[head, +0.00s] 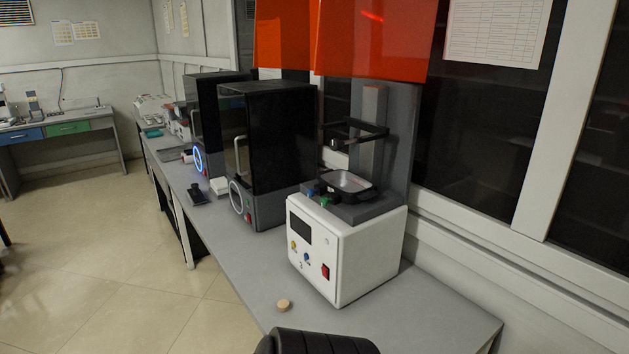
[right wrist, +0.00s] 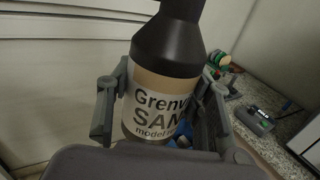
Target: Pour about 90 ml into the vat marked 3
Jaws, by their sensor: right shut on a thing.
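A bottle (right wrist: 165,48) with a black upper part, a tan band and a white label reading "Grenv… SAN… model" fills the middle of the right wrist view. My right gripper (right wrist: 162,105) is shut around it, a finger on each side. The bottle's top end is cut off by the frame. In the head view a shallow vat (head: 349,182) with a pale inside and dark rim sits on the open printer (head: 345,245) with a white base. A small dark mark on that base looks like a 3. My left gripper is not in view.
A dark build arm (head: 358,126) hangs over the vat, and an orange hood (head: 345,40) is raised above. A closed dark printer (head: 268,150) stands to the left. The bench's near right end is clear.

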